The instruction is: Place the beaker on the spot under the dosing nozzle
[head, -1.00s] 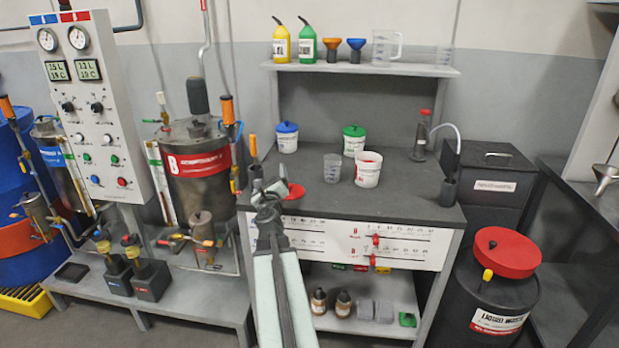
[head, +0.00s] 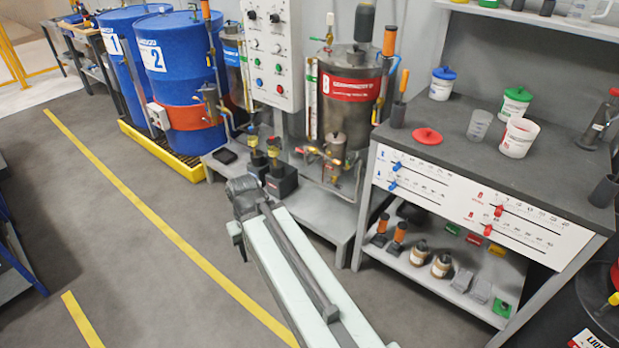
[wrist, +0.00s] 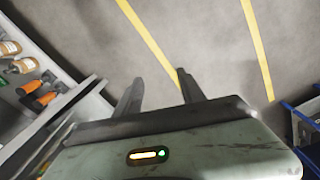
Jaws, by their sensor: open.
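A clear graduated beaker (head: 479,124) stands upright on the dark worktop, between a red lid (head: 427,136) and an open white tub (head: 518,137). A small steel vessel with taps (head: 333,150) sits in front of the tank with the red label (head: 350,86). I cannot tell which outlet is the dosing nozzle, and no marked spot is clear. My gripper (wrist: 160,88) is open and empty over bare floor in the wrist view. In the head view my arm reaches to the floor side of the low platform, well left of the beaker; its fingers are hardly visible there.
Two blue drums (head: 178,62) stand on a yellow tray (head: 165,158) at the back left. Black blocks with yellow-topped fittings (head: 281,178) sit on the low grey platform (head: 310,205). The worktop bench (head: 545,180) stands right. Grey floor with yellow lines is free at left.

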